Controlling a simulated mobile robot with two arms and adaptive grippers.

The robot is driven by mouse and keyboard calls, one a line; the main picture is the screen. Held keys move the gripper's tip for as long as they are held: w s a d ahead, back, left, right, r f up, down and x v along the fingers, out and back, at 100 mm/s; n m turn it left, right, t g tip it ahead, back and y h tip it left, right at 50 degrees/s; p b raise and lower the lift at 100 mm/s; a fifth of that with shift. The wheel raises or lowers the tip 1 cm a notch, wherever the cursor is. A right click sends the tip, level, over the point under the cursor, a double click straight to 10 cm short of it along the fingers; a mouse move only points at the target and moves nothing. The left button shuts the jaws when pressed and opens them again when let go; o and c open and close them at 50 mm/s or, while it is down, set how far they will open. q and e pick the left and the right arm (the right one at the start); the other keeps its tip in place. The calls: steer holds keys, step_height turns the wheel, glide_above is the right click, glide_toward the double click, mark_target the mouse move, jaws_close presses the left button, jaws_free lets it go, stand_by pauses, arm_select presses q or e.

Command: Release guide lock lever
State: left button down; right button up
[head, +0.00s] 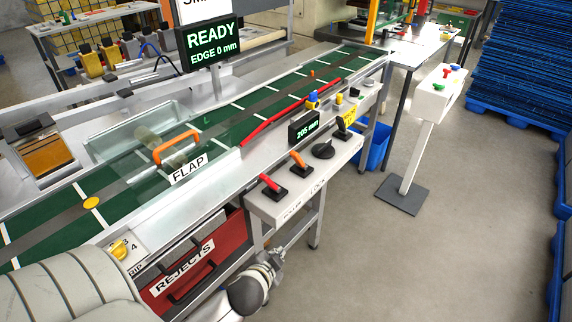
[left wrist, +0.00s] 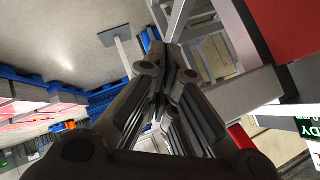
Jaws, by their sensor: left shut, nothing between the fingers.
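A small white side shelf (head: 262,208) carries a red lever (head: 269,181) and, to its right, an orange lever (head: 298,159), both tilted on black bases. Small lettering on the shelf's front edge below them is hard to read; the part near the orange lever looks like "LOCK". A black knob (head: 323,150) sits further right. My left gripper (head: 277,260) is shut and empty, low in front of the shelf and below the levers, touching neither. Its closed fingers (left wrist: 158,70) fill the middle of the left wrist view. My right gripper is not in view.
The green conveyor (head: 233,127) runs behind the shelf, with a clear flap cover and orange handle (head: 176,142). The red rejects bin (head: 196,262) is left of my gripper. A white pedestal (head: 421,140) stands right. The floor between is clear.

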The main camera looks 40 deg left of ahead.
arm_select(q)
steer(key=w+a+r+m+t, duration=0.1)
steer(key=w+r+m+t, duration=0.25)
steer(key=r, duration=0.75)
steer(key=w+r+m+t, duration=0.2)
steer(key=w+r+t, duration=0.3)
steer(key=r, duration=0.5)
steer(key=w+d+r+m+g+h, duration=0.1)
steer(key=d+r+m+h, duration=0.15)
steer(key=m+h, duration=0.4)
steer(key=d+r+m+g+h, duration=0.2)
steer(key=d+m+h, duration=0.15)
steer(key=m, duration=0.55)
steer(key=w+d+r+m+g+h, duration=0.1)
steer(key=d+r+m+h, duration=0.2)
steer(key=m, duration=0.5)
steer(key=a+f+m+g+y, duration=0.1)
steer(key=a+f+y, duration=0.1)
steer(key=a, duration=0.4)
steer(key=a+f+m+g+y, duration=0.1)
steer(key=a+f+g+y, duration=0.1)
steer(key=a+y, duration=0.2)
steer(key=a+f+m+g+y, duration=0.1)
steer(key=a+f+g+y, duration=0.1)
steer(key=a, duration=0.5)
steer(key=shift+w+a+f+m+y, duration=0.3)
steer(key=shift+a+f+y, duration=0.1)
steer(key=shift+y, duration=0.1)
